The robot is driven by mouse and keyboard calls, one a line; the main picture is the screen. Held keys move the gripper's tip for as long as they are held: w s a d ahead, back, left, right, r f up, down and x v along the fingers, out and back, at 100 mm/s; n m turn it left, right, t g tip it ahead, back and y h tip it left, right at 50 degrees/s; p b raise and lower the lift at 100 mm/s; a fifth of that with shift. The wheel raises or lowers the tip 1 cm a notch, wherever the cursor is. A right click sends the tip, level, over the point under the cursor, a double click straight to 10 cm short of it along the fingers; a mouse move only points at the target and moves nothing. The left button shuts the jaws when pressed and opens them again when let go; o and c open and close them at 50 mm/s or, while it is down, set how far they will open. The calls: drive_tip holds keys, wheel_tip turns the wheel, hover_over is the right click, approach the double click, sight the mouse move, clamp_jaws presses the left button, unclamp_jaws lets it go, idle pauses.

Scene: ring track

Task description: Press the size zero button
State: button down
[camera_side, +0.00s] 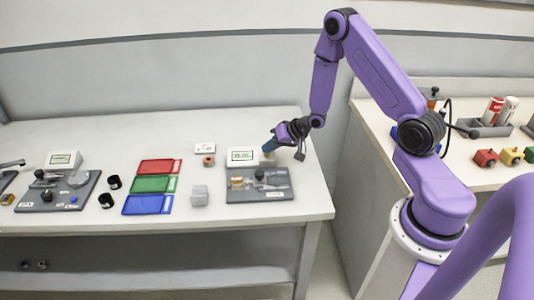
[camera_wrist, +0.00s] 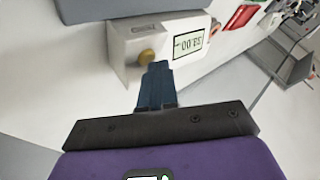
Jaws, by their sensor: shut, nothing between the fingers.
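A white box with a small screen (camera_side: 242,155) stands at the back of a grey instrument plate (camera_side: 259,197) on the table. In the wrist view the white box (camera_wrist: 125,47) shows its screen (camera_wrist: 188,43) upside down with digits on it. A round gold button (camera_wrist: 146,57) sits on the side of the box that faces my gripper; no label on it is readable. My gripper (camera_wrist: 158,72) is shut and empty, its blue fingertips just below the button in the picture. Whether they touch it I cannot tell. In the side view my gripper (camera_side: 267,149) is at the box's right end.
A clear block (camera_side: 199,195) and red, green and blue trays (camera_side: 153,185) lie left of the plate. A second grey plate with a display (camera_side: 64,159) stands farther left. The table's right edge is close to my gripper. Another bench (camera_side: 460,150) with coloured blocks stands to the right.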

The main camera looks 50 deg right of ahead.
drive_tip(key=shift+r, duration=0.85)
drive_tip(key=shift+r, duration=2.5)
